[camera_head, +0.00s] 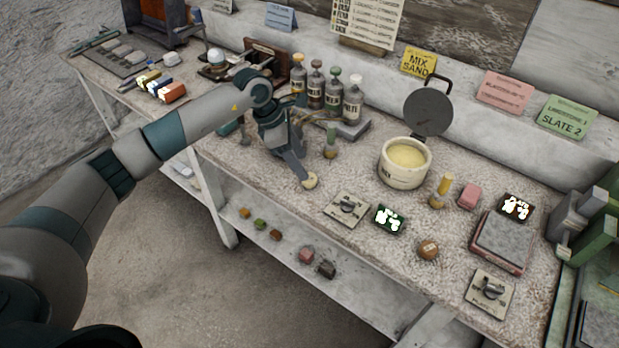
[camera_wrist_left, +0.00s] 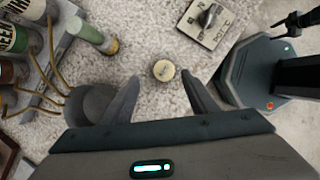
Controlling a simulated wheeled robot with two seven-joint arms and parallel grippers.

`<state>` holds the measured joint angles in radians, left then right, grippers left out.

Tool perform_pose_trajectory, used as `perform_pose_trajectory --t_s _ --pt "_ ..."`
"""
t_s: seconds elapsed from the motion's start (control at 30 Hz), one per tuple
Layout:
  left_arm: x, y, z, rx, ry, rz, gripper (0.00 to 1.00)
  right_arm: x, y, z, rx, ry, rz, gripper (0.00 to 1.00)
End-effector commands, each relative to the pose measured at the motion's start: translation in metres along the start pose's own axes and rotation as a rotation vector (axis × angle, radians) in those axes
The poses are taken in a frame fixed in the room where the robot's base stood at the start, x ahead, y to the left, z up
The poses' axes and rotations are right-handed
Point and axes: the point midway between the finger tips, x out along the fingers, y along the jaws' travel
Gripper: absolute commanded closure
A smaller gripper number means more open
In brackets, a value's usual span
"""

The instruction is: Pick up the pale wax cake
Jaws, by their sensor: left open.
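The pale wax cake (camera_head: 310,181) is a small, round, cream-coloured disc lying on the speckled bench top near its front edge. It also shows in the left wrist view (camera_wrist_left: 163,70), with a darker mark on its top. My left gripper (camera_head: 301,181) is open and reaches down to the bench beside the cake. In the left wrist view the two fingertips (camera_wrist_left: 160,78) stand apart on either side of the cake, which lies at the mouth of the gap. I cannot tell whether a finger touches it. My right gripper is not in view.
A dial plate (camera_head: 347,209) lies right of the cake. A lidded cream pot (camera_head: 405,165) stands to the right. A lower shelf (camera_head: 290,245) holds several small blocks.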

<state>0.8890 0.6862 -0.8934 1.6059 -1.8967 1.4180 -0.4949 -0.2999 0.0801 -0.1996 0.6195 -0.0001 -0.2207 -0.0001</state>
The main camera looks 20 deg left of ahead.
Motion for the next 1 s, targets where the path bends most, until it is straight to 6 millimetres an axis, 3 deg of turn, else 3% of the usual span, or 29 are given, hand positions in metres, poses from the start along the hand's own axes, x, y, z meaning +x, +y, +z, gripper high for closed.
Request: perform_pose_trajectory --t_s 0.37,0.63,0.8,1.0 --pt "0.003 -0.002 0.0 0.0 0.0 -0.001 0.46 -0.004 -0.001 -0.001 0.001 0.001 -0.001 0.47" --pt "0.027 -0.009 0.001 -0.001 0.001 -0.004 0.46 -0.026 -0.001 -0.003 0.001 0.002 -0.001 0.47" --pt "0.047 -0.008 0.0 -0.001 0.0 -0.002 0.46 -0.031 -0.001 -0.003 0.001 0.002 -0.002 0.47" --pt "0.052 -0.008 -0.001 0.0 0.0 0.0 0.46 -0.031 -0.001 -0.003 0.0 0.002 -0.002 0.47"
